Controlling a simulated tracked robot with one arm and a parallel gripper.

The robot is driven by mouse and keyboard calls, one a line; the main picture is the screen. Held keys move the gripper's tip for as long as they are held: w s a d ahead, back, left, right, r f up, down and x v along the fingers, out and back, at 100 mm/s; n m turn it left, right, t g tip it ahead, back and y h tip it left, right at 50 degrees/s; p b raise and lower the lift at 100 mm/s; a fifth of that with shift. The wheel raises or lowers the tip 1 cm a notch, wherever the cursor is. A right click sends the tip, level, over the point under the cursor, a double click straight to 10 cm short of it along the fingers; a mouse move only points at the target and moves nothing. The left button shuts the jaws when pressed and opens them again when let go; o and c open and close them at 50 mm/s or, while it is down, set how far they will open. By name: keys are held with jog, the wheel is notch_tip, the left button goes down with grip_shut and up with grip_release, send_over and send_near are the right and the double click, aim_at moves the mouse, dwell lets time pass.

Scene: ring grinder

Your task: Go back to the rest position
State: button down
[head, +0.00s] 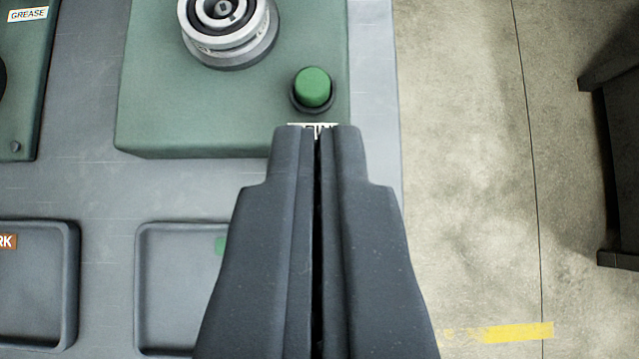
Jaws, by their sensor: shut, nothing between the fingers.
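My gripper (318,130) is shut and empty in the head view, with its dark fingers side by side and only a thin gap line between them. Its fingertips overlap the lower edge of the green machine housing (190,120) in the picture, just below a green push button (313,88) in a dark collar. They partly cover a white label with dark letters. I cannot tell whether the fingertips touch anything. A round metal spindle or chuck (228,28) sits on the housing, up and left of the button.
A grey tray (145,290) lies left of my gripper, partly hidden by it, and another tray (72,290) stands at the far left. A green box labelled GREASE (28,60) is at upper left. Right of the grey bench (375,100) is open concrete floor (470,200); a dark object (615,120) stands at the right edge.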

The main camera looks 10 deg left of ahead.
dwell(0.6)
jog(key=s+a+r+m+t, duration=0.1)
jog(key=s+a+r, duration=0.3)
jog(key=r, duration=0.8)
jog(key=s+a+r+m+t+h, duration=0.1)
jog(key=s+a+r+t, duration=0.2)
jog(key=r, duration=0.9)
jog(key=s+a+r+m+t+h, duration=0.1)
jog(key=s+a+r, duration=0.3)
jog(key=r, duration=0.8)
jog(key=shift+s+a+r+t, duration=0.4)
jog(key=shift+s+t, duration=0.05)
jog(key=shift+t, duration=0.35)
dwell(3.0)
